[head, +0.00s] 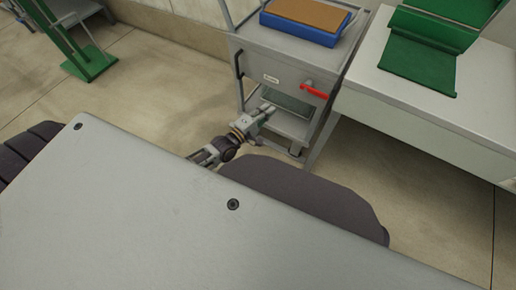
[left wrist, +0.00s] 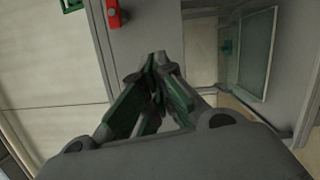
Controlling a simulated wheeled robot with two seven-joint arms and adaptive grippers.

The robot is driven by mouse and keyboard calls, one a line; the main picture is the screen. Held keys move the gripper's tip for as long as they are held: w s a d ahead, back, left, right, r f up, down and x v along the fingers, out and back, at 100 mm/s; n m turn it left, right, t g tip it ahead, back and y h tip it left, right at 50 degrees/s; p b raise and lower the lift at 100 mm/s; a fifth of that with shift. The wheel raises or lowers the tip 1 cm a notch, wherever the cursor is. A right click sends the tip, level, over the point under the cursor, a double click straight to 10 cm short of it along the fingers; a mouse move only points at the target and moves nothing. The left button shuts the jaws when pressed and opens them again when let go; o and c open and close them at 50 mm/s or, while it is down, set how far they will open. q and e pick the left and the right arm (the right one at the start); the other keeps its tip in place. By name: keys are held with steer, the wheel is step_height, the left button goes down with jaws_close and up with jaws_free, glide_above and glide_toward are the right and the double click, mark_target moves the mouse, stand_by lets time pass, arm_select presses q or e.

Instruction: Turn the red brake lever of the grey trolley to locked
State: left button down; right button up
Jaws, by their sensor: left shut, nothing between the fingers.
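The grey trolley (head: 270,62) stands ahead of me in the head view. Its red brake lever (head: 314,91) is on the right part of its front panel and lies roughly level, pointing right from its pivot. My left gripper (head: 268,108) is in front of the trolley, below and to the left of the lever, apart from it. In the left wrist view the left gripper (left wrist: 154,62) is shut and empty. The red lever (left wrist: 113,14) shows there at the top, left of the fingertips, partly cut off by the frame. My right gripper is not in view.
A blue tray with a brown top (head: 304,18) sits on the trolley. A white table (head: 425,100) with a green stand (head: 420,62) is close on the trolley's right. A green frame (head: 88,62) stands at the far left. The floor left of the trolley is clear.

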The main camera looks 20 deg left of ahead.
arm_select(q)
steer(key=s+f+m+g+y+p, duration=0.2)
steer(key=s+f+m+p, duration=0.3)
steer(key=m, duration=0.3)
steer(key=s+d+f+m+g+y+p, duration=0.1)
steer(key=s+f+m+g+y+p, duration=0.1)
steer(key=s+f+m+p, duration=0.3)
steer(key=shift+s+f+m+p, duration=0.15)
steer(key=shift+f+m+p, duration=1.45)
steer(key=shift+m, duration=0.7)
stand_by(0.4)
stand_by(0.6)
